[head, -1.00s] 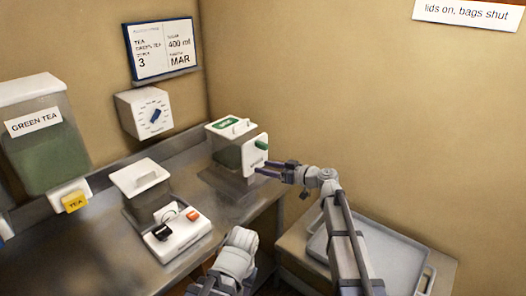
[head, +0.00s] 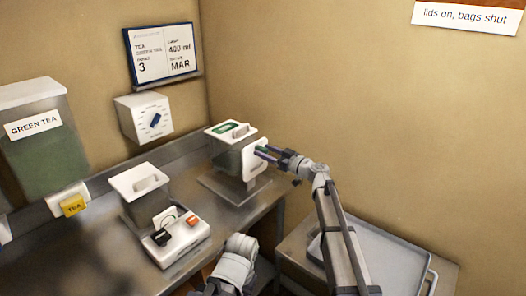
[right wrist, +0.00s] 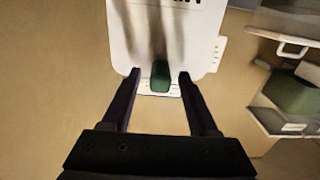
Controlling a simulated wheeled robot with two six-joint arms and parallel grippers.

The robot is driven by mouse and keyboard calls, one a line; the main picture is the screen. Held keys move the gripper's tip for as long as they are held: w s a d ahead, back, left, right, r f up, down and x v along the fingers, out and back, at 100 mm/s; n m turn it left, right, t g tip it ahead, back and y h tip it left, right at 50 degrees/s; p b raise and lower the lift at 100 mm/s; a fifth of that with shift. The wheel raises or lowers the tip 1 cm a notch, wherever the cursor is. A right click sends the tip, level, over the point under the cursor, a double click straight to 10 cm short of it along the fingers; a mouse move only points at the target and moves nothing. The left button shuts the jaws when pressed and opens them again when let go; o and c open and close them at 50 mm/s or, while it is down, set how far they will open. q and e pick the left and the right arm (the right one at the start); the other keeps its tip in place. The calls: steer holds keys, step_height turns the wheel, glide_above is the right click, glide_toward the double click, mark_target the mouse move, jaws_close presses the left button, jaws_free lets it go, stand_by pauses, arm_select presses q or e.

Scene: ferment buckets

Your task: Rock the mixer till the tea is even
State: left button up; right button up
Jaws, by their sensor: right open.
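The mixer is a clear box of green tea (head: 228,157) with a white lid (head: 231,131), standing on a metal base at the bench's far right end. A white plate (head: 254,163) on its right side carries a green lever. My right gripper (head: 262,152) is open at that lever. In the right wrist view, the green lever (right wrist: 160,76) lies between the two spread fingers, with a gap on each side, in front of the white plate (right wrist: 120,40). My left gripper is not in view. Whether the tea is even is too small to tell.
A green tea dispenser (head: 45,150) with a yellow tap tag stands at the left. A lidded container on a white switch box (head: 180,240) stands nearer on the bench. A dial box (head: 145,117) and sign hang on the wall. A grey tray (head: 385,255) lies at lower right.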

steer(key=shift+w+a, duration=0.5)
steer(key=shift+a, duration=0.05)
steer(key=shift+c, duration=0.3)
jaws_close()
stand_by(0.8)
